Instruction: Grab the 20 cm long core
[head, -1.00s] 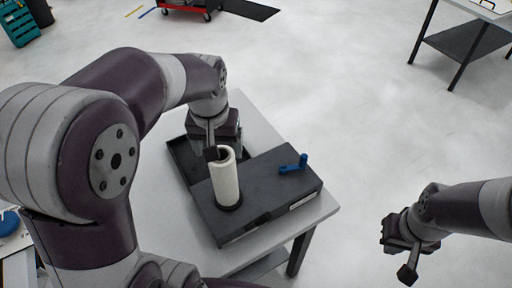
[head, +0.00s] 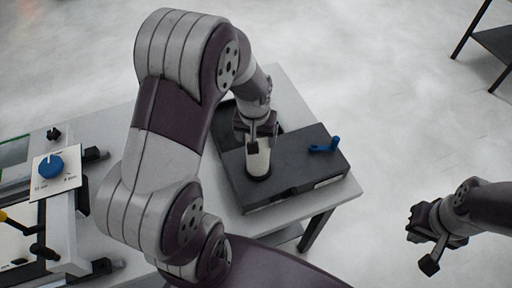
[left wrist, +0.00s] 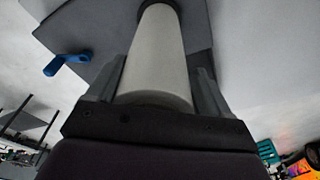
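The white cylindrical core (head: 258,162) stands upright on the dark box (head: 305,160) with the blue crank handle (head: 325,147). My left gripper (head: 263,140) is at the core's upper part and hides some of it in the head view. In the left wrist view the core (left wrist: 155,55) lies between the two fingers, with a narrow gap showing on each side, so the gripper looks open around it. My right gripper (head: 422,240) is at the lower right, off the table, open and empty.
The box sits on a light table (head: 288,80). A bench device with a blue knob (head: 51,167) is at the left. Another dark-legged table (head: 495,42) stands at the far right. The floor between is clear.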

